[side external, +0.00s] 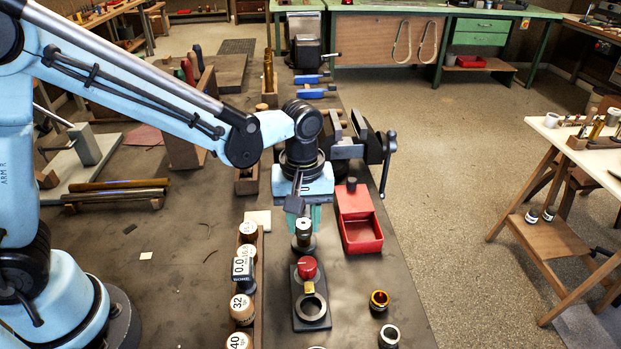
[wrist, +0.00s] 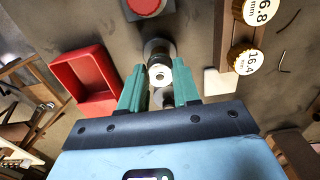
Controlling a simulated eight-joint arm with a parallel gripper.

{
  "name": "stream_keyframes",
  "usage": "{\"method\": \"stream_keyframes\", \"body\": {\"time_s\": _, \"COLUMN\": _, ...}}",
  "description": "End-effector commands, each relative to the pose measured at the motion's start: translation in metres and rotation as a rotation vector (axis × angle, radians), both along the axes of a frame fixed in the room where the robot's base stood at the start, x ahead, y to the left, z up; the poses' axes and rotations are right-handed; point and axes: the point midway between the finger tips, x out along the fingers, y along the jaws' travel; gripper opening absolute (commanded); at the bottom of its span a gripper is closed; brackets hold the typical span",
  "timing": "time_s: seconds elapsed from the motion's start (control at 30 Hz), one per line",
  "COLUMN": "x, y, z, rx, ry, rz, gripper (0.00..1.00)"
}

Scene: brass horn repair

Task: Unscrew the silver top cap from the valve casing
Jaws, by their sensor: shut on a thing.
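My gripper (side external: 303,212) points down over the casing in the side view and is shut on the cap. The fingers partly hide the cap's sides, and the thread is not visible.
An open red tray (side external: 361,234) stands to the right of the casing. A red-knobbed fixture (side external: 307,268) stands in front. A rack of labelled round gauges (side external: 242,283) is to the left, and a vise (side external: 355,138) is behind.

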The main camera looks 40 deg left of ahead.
Motion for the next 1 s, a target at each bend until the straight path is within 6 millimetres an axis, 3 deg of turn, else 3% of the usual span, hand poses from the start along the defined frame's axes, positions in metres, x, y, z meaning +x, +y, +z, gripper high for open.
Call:
{"method": "stream_keyframes", "body": {"time_s": 0.33, "x": 0.0000, "y": 0.0000, "z": 0.0001, "rx": 0.000, "ry": 0.000, "rz": 0.035, "gripper": 0.00}}
{"method": "stream_keyframes", "body": {"time_s": 0.7, "x": 0.0000, "y": 0.0000, "z": 0.0004, "rx": 0.000, "ry": 0.000, "rz": 0.358, "gripper": 0.00}}
{"method": "stream_keyframes", "body": {"time_s": 0.93, "x": 0.0000, "y": 0.0000, "z": 0.0004, "rx": 0.000, "ry": 0.000, "rz": 0.376, "gripper": 0.00}}
{"method": "stream_keyframes", "body": {"time_s": 0.97, "x": 0.0000, "y": 0.0000, "z": 0.0004, "rx": 0.000, "ry": 0.000, "rz": 0.376, "gripper": 0.33}}
{"method": "stream_keyframes", "body": {"time_s": 1.0, "x": 0.0000, "y": 0.0000, "z": 0.0003, "rx": 0.000, "ry": 0.000, "rz": 0.375, "gripper": 0.39}}
